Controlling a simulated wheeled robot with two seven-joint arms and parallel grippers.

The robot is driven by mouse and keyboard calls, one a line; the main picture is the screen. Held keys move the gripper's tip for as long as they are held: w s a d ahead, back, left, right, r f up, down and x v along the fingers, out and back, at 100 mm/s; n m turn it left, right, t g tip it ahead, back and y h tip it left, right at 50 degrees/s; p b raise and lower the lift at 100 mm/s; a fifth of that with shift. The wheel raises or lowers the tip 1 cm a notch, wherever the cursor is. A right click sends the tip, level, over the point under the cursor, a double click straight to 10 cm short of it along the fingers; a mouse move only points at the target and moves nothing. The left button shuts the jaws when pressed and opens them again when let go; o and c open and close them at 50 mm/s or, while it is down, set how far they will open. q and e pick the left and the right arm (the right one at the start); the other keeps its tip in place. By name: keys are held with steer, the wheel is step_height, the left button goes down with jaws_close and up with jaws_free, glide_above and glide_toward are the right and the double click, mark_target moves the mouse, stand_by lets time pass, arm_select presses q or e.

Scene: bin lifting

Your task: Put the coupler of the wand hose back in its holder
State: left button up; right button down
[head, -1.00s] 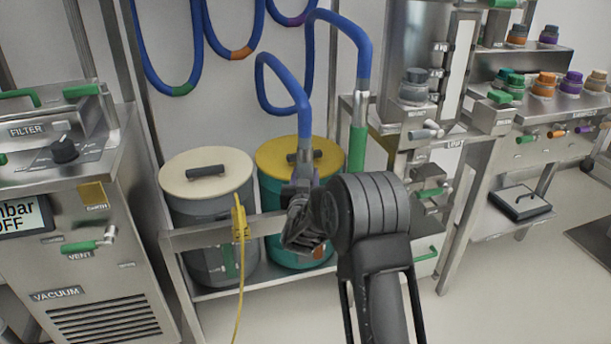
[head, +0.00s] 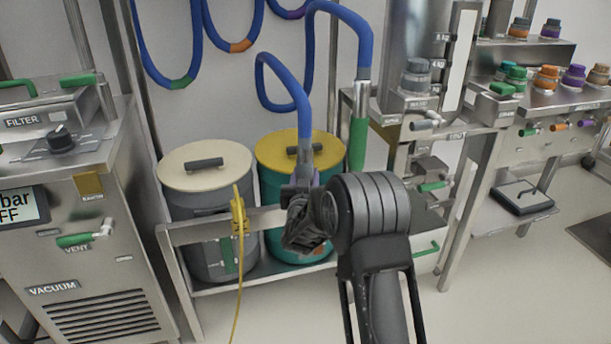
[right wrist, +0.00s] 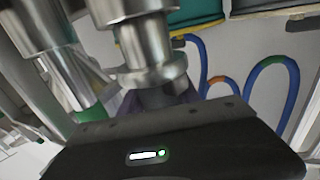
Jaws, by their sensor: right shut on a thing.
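My right gripper (head: 302,222) shows from behind in the head view, in front of the yellow-lidded drum. It is shut on the metal coupler (head: 304,150) at the lower end of the blue wand hose (head: 291,88). In the right wrist view the silver coupler (right wrist: 150,68) stands out of the jaws, with a purplish part at its base. The hose arches over to the wand (head: 358,143), with a green grip, standing upright to the right of the coupler. I cannot make out the coupler's holder for certain. My left gripper is not in view.
A cream-lidded drum (head: 206,167) and a yellow-lidded drum (head: 275,149) stand behind a metal rail (head: 187,233). A yellow clamp (head: 239,215) with a cord hangs on it. The vacuum unit (head: 75,225) is at left, a steel bench (head: 560,97) at right. Front floor is clear.

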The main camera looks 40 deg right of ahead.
steer(key=shift+f+b, duration=0.4)
steer(key=shift+f, duration=0.2)
steer(key=shift+f+b, duration=1.3)
steer(key=shift+b, duration=0.15)
stand_by(1.1)
steer(key=c, duration=0.8)
jaws_free()
steer(key=shift+o, duration=0.2)
steer(key=shift+f, duration=0.1)
